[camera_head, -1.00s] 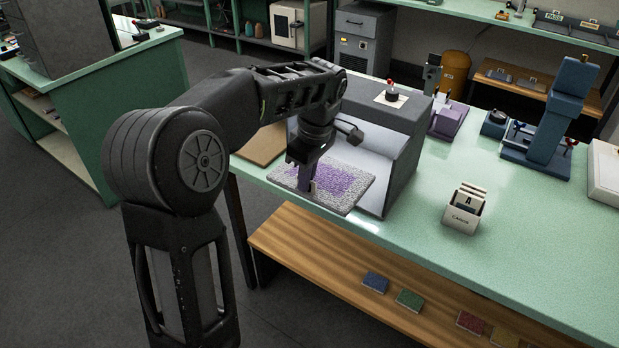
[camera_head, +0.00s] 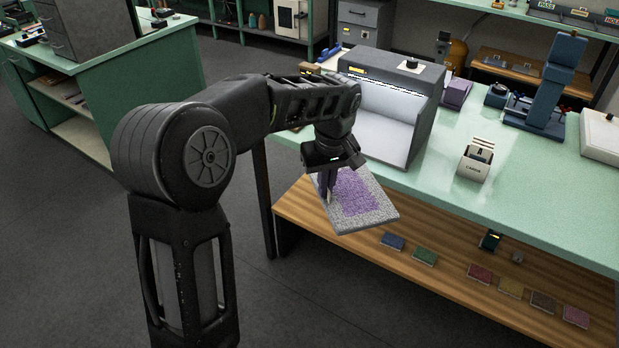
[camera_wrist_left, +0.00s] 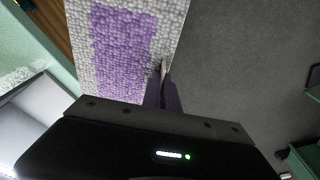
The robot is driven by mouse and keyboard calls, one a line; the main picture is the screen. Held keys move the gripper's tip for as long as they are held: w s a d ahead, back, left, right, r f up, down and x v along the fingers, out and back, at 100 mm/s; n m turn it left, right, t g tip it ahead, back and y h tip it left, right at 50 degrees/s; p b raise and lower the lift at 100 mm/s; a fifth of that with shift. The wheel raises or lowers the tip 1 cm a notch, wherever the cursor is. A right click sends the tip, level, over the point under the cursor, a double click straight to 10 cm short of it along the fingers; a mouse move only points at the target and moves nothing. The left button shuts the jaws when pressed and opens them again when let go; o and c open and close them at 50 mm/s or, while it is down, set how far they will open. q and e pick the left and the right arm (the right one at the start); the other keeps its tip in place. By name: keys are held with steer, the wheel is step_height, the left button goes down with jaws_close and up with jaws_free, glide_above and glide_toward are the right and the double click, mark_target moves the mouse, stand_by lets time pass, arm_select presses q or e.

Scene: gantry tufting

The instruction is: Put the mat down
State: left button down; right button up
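The mat (camera_head: 367,212) is grey with a purple patch. It is held in the air in front of the green bench's front edge, a little tilted, above the lower wooden shelf. My left gripper (camera_head: 327,190) is shut on the mat's left edge. In the left wrist view the mat (camera_wrist_left: 172,22) fills the top middle, with the fingers (camera_wrist_left: 163,85) at its edge. My right gripper is in neither view.
The green bench (camera_head: 452,187) carries an open grey light booth (camera_head: 432,95), a card box (camera_head: 475,160) and a blue stand (camera_head: 549,85). The wooden shelf (camera_head: 400,262) below holds several small coloured samples. Bare floor lies left of the mat.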

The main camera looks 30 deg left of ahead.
mark_target(374, 227)
arm_select(q)
steer(key=d+f+m, duration=0.2)
steer(key=d+m, duration=0.1)
steer(key=d, duration=0.1)
steer(key=d+f+m, duration=0.2)
steer(key=d+m, duration=0.1)
steer(key=d, duration=0.1)
steer(key=d+f+m+h, duration=0.1)
steer(key=d+f+m, duration=0.1)
steer(key=d+m, duration=0.2)
steer(key=shift+w+d+f+t, duration=0.2)
steer(key=shift+d+t, duration=0.05)
steer(key=shift+t, duration=0.15)
